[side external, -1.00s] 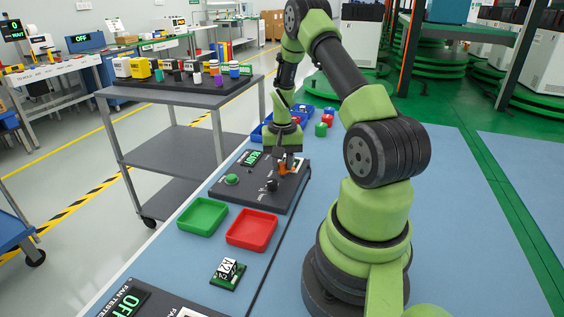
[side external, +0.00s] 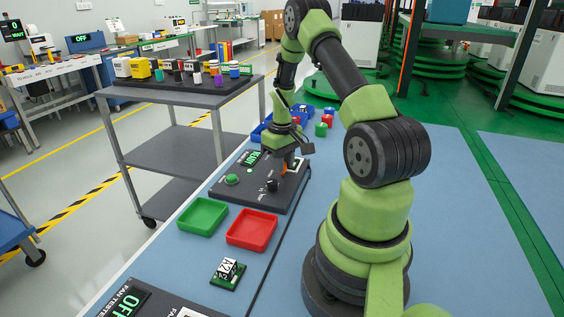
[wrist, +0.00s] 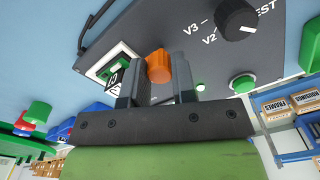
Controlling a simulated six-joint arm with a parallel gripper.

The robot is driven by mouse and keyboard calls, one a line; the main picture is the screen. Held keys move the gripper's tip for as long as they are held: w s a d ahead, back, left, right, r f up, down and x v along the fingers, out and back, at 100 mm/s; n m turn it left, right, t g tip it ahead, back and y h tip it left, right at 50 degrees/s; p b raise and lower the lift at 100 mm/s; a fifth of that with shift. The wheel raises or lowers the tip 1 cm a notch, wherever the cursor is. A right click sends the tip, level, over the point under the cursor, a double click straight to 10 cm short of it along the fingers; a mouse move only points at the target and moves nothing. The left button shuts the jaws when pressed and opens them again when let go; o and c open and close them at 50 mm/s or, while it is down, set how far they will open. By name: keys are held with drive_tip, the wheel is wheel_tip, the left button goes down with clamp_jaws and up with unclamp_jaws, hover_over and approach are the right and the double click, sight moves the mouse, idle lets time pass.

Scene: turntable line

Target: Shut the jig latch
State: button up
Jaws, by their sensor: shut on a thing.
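The orange latch (wrist: 158,67) stands on the dark jig panel (wrist: 150,25), beside a white-framed socket (wrist: 112,68) with a green board in it. My gripper (wrist: 157,78) has one finger on each side of the latch and is shut on it. In the side view the jig panel (side external: 245,192) lies on the blue bench, and my gripper (side external: 289,163) leans over its far right part. Only a small bit of the orange latch (side external: 285,169) shows there below the fingers. I cannot tell whether the latch is fully shut.
A green tray (side external: 203,217), a red tray (side external: 251,230) and a circuit board (side external: 228,273) lie nearer. Blue bins (side external: 262,130) stand behind. The right bench is clear.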

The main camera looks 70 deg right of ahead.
idle(0.5)
drive_tip(key=o, duration=0.9)
drive_tip(key=shift+o, duration=0.2)
wheel_tip(320, 180, up, 10)
